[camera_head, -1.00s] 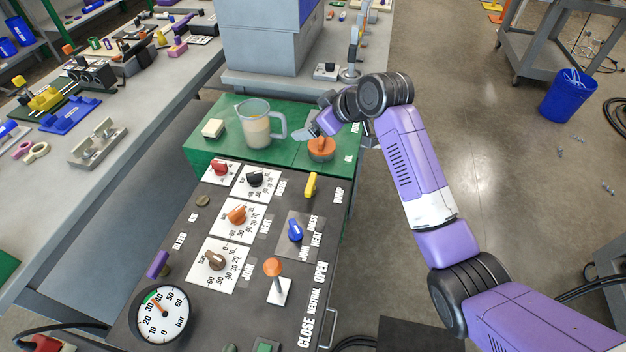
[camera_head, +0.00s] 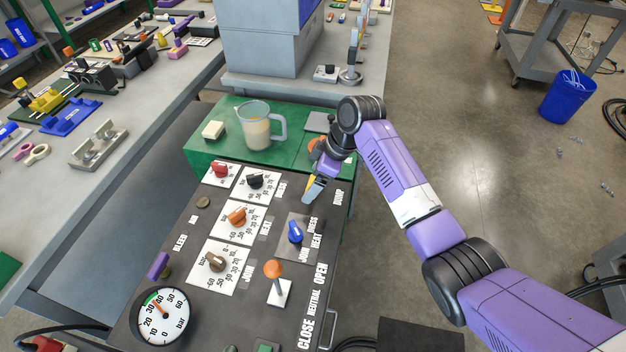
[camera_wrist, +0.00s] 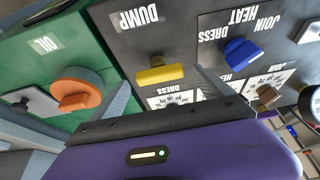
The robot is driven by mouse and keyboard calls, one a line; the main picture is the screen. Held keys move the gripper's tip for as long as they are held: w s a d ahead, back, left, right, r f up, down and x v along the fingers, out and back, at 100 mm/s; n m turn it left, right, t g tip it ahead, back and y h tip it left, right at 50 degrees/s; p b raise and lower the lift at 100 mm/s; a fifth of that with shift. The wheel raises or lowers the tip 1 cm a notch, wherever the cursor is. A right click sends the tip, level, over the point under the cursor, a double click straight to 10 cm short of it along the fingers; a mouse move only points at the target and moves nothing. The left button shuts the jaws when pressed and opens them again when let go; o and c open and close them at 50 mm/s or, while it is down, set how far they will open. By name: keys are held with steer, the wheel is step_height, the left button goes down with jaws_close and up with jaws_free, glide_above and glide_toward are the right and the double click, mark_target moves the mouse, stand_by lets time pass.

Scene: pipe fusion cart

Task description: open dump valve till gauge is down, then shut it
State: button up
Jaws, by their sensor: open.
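The yellow dump valve handle (camera_wrist: 160,74) sits beside the DUMP label in the wrist view, its bar lying across the picture. In the head view the handle (camera_head: 311,182) is partly hidden by my gripper. My gripper (camera_head: 313,190) is open over it. In the wrist view one finger shows on each side below the handle; I cannot tell if either touches it. The round gauge (camera_head: 172,318) stands at the lower left of the panel. Its orange needle points up and left, between about 30 and 40 bar, near the green band.
An orange knob (camera_wrist: 80,92) is on the green top beside the handle. A blue knob (camera_wrist: 243,53) is on the other side. An orange-topped lever (camera_head: 273,268) stands on the panel nearer me. A jug (camera_head: 256,128) stands on the green top.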

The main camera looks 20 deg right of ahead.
steer(key=shift+w+a+f, duration=0.1)
steer(key=shift+a+f, duration=0.05)
steer(key=shift+f, duration=0.35)
steer(key=shift+c, duration=0.2)
steer(key=c, duration=1.3)
